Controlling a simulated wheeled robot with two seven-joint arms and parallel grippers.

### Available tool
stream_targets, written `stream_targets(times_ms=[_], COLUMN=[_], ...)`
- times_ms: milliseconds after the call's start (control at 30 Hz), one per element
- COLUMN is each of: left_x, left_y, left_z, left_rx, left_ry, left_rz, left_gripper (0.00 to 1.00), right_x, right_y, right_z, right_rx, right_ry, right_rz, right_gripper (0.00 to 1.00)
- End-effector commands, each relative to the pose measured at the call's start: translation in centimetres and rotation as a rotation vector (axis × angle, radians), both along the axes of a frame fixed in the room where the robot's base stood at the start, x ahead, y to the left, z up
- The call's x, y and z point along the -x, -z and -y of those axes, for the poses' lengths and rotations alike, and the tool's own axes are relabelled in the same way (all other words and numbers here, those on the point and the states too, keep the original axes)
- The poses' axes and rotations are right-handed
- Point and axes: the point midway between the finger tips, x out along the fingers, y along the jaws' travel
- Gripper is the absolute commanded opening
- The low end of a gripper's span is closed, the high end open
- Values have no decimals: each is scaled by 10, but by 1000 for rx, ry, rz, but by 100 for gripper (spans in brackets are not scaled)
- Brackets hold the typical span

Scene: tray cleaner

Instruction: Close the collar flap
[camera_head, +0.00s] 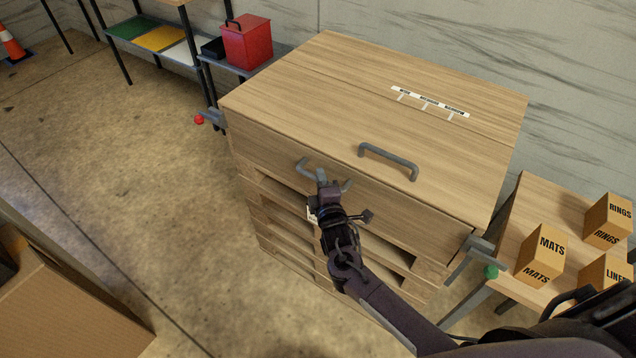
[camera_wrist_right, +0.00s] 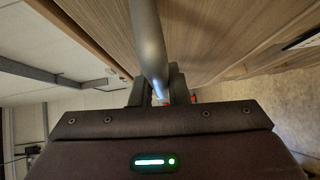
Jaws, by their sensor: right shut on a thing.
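The wooden tray cabinet (camera_head: 350,85) stands in the middle of the head view. A wide wooden front panel (camera_head: 420,213), which looks like the collar flap, spans its upper front, above open slots. I cannot tell whether the panel sits fully flush. My right gripper (camera_head: 325,184) is at the panel's left part, shut on a grey bar handle (camera_head: 305,168). In the right wrist view, the handle (camera_wrist_right: 148,45) runs down between the fingers of the gripper (camera_wrist_right: 160,92). The gripper hides part of the handle. My left gripper is not in view.
A second grey handle (camera_head: 388,161) is on the cabinet's top near the front edge. Grey side brackets carry a red knob (camera_head: 199,119) and a green knob (camera_head: 491,272). A side table with labelled boxes (camera_head: 543,256) stands right. Clear floor (camera_head: 130,170) lies left.

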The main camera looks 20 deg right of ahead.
Motion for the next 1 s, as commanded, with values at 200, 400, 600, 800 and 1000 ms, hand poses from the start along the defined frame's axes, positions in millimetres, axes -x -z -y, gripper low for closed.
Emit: stream_targets(times_ms=[200,400,600,800,1000], left_x=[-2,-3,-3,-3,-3], left_y=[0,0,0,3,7], left_z=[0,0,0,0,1], left_rx=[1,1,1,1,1], left_ry=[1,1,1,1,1], left_rz=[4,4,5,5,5], left_gripper=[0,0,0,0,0], right_x=[-2,-1,0,20,55], right_y=[-5,-3,-2,-2,-4], right_z=[4,2,2,-1,-4], right_rx=[4,2,2,2,2], right_ry=[9,5,4,2,4], right_rz=[10,7,7,6,5], right_gripper=[20,36,36,36,36])
